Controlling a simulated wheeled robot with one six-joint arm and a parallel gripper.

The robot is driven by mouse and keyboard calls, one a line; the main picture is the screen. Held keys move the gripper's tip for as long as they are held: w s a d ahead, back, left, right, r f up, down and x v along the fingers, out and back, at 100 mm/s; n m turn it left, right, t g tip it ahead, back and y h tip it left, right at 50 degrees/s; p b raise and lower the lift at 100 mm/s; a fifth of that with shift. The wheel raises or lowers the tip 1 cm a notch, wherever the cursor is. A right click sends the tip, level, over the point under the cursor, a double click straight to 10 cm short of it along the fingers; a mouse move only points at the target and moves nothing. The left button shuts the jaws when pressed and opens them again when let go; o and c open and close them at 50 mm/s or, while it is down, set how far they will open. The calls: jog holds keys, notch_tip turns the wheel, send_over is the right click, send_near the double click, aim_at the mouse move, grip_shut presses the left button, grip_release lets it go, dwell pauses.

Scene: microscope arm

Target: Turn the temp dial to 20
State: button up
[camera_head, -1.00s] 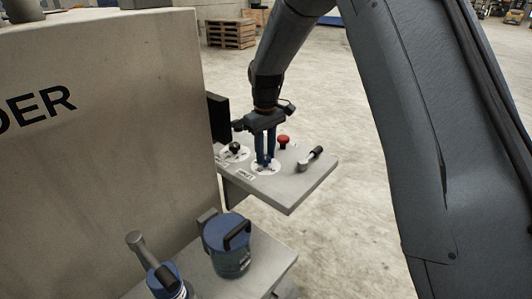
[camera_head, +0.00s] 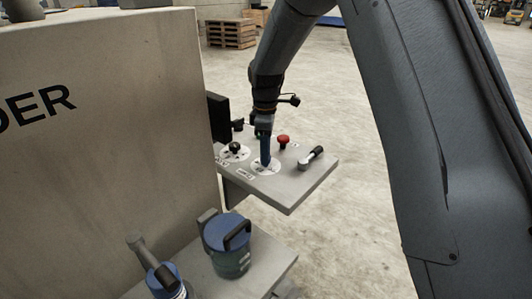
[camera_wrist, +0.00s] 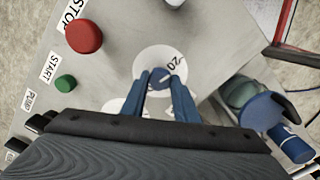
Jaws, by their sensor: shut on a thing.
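The temp dial (camera_wrist: 161,75) is a small dark blue knob with a light line on top, in the middle of a round white plate (camera_wrist: 146,62). The number 20 (camera_wrist: 173,63) shows on the plate just above and right of the knob in the wrist view. My gripper (camera_wrist: 161,84) is shut on the knob, with one blue finger on each side. In the head view my gripper (camera_head: 265,160) points down onto the white dial plate (camera_head: 272,169) and hides the knob. The line seems to point right and slightly up, but its exact reading is unclear.
A red STOP button (camera_wrist: 84,36) and a green START button (camera_wrist: 65,83) are left of the dial in the wrist view. In the head view, a black knob (camera_head: 234,147), a lever (camera_head: 311,158) and the large grey cabinet (camera_head: 110,130) are nearby. A blue-lidded container (camera_head: 228,243) stands below.

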jog(key=shift+r, duration=0.1)
dwell(0.3)
jog(key=o, duration=1.1)
jog(key=shift+c, duration=0.2)
notch_tip(320, 180, up, 8)
jog(key=shift+f+b, duration=0.1)
jog(key=shift+b, duration=0.9)
jog(key=shift+d, duration=0.1)
